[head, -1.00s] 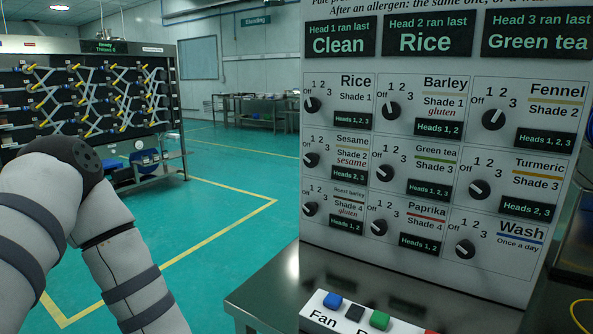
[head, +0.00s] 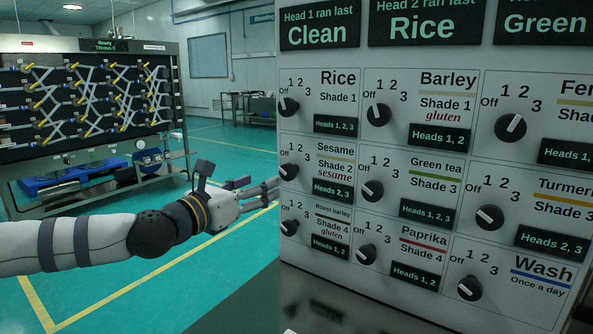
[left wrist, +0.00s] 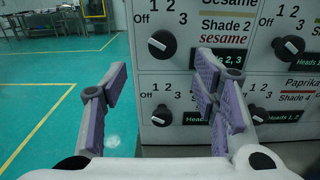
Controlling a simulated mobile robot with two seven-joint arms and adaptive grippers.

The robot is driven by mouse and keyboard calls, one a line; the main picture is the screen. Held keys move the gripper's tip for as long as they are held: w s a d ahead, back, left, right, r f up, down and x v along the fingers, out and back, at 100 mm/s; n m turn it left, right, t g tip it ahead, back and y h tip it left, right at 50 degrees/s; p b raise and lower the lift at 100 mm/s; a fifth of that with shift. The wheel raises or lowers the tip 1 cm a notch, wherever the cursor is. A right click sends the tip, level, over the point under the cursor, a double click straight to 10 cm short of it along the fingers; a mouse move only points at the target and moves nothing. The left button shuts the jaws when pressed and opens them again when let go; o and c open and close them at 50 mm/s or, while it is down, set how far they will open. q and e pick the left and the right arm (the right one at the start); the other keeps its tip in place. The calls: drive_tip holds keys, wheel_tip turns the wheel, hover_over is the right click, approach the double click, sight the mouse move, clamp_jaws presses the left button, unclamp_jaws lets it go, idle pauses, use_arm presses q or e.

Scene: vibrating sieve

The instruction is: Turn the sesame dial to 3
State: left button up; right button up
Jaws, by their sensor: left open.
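The sesame dial (head: 289,172) is a round black knob on the left side of the pale panel, in the Sesame Shade 2 cell. In the left wrist view the dial (left wrist: 162,44) has its white mark toward Off, at upper left. My left gripper (head: 267,190) is beside the panel's left edge in the head view. In the left wrist view its purple-padded fingers (left wrist: 165,90) are wide apart with nothing between them. The dial appears above and beyond the gap, apart from the fingers. My right gripper is in neither view.
The roast barley dial (left wrist: 162,115) is just below the sesame dial, seen between the fingers. The rice dial (head: 288,107) is above it, and the green tea dial (head: 372,191) is to its right. A rack machine (head: 90,110) stands behind on the left.

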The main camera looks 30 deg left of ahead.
sight(285, 173)
use_arm(q)
drive_tip(key=w+b, duration=0.1)
drive_tip(key=w, duration=0.2)
drive_tip(key=w+b, duration=0.1)
drive_tip(key=w, duration=0.2)
drive_tip(key=w+d+b, duration=0.1)
drive_tip(key=w, duration=0.3)
drive_tip(key=shift+f, duration=0.3)
drive_tip(key=shift+w+d+r, duration=0.1)
drive_tip(key=shift+w+r, duration=0.15)
drive_tip(key=shift+w, duration=0.1)
drive_tip(key=c, duration=1.2)
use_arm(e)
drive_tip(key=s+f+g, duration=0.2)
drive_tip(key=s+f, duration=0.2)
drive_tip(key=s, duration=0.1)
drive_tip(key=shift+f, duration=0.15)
